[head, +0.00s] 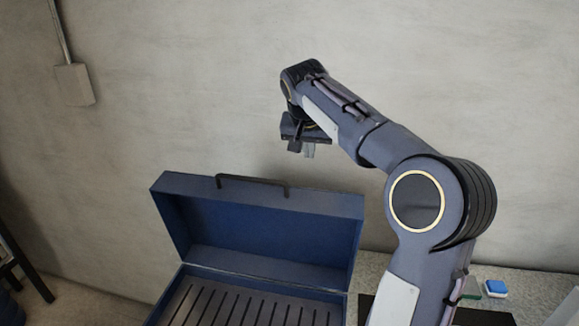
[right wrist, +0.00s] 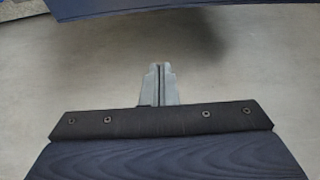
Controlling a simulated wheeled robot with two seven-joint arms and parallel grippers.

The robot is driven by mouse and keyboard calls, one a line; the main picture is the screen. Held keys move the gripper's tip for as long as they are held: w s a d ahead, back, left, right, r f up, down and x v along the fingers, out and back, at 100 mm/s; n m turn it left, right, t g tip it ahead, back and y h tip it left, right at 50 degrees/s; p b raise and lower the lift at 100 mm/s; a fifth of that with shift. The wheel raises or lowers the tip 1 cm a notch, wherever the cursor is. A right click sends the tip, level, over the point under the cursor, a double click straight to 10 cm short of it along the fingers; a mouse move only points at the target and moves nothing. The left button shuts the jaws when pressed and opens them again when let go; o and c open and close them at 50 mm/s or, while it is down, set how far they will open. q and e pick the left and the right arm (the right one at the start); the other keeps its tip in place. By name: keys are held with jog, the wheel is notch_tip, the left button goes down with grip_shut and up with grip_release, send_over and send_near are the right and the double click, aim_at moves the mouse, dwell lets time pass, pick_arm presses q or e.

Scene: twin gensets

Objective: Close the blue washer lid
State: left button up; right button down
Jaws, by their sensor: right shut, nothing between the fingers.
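The blue washer (head: 250,305) stands low in the head view, with a slatted top inside its opening. Its blue lid (head: 262,232) stands raised and open at the back, with a dark bar handle (head: 252,181) along its top edge. My right gripper (head: 308,152) hangs above and behind the lid, to the right of the handle, apart from it. The right wrist view shows its two fingers (right wrist: 158,84) shut together with nothing between them. A dark blue surface, probably the lid, shows at the top of the right wrist view (right wrist: 135,8). My left gripper is not in view.
A bare grey wall (head: 180,90) rises behind the washer. A wall box with a conduit (head: 73,84) is at the upper left. A speckled counter (head: 530,290) at the right holds a small blue and white object (head: 495,287). Dark legs stand at the far left.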

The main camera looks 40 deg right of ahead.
jog(key=f, duration=0.3)
jog(key=f+b, duration=0.1)
jog(key=f, duration=0.2)
jog(key=d+f+b, duration=0.1)
jog(key=f, duration=0.2)
jog(key=shift+w+f, duration=0.1)
jog(key=shift+a, duration=0.2)
